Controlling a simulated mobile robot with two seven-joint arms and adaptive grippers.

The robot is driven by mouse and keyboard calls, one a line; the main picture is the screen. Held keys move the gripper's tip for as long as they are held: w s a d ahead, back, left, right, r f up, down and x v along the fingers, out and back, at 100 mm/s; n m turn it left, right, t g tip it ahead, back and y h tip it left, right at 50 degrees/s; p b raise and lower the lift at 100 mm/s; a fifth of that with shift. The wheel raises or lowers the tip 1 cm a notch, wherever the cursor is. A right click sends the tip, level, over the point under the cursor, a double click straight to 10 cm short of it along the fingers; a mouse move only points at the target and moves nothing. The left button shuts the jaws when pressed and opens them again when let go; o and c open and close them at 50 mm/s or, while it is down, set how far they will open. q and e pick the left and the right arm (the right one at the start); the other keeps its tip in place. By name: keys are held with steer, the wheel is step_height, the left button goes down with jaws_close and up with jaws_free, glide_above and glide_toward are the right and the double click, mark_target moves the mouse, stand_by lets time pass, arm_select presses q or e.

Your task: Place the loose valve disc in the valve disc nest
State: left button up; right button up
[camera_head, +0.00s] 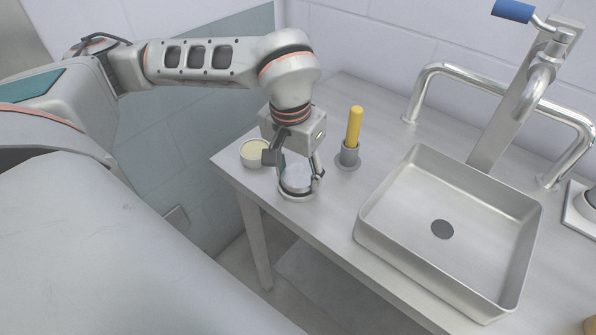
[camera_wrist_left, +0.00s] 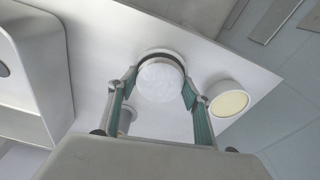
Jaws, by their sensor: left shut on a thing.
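My left gripper (camera_head: 298,178) points down over the left part of the steel counter, its fingers on both sides of a round white piece (camera_head: 296,181), which I take to be the valve disc. In the left wrist view the gripper (camera_wrist_left: 160,88) has its green-padded fingers at the sides of this white disc (camera_wrist_left: 160,82). A round holder with a pale rim (camera_head: 297,196) shows just below the disc, probably the nest; a dark band and pale rim (camera_wrist_left: 160,52) show behind the disc. I cannot tell whether the disc touches it. My right gripper is out of view.
A cream-topped round container (camera_head: 254,153) stands left of the gripper, near the counter's edge. A yellow-handled tool (camera_head: 354,126) stands upright in a grey holder (camera_head: 348,156) to the right. A sink (camera_head: 400,220) and tap (camera_head: 518,95) lie farther right.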

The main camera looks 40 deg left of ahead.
arm_select(q)
steer(key=shift+f, duration=0.25)
steer(key=o, duration=1.2)
steer(key=shift+s, duration=0.15)
steer(key=shift+o, duration=1.2)
steer(key=shift+f, duration=0.15)
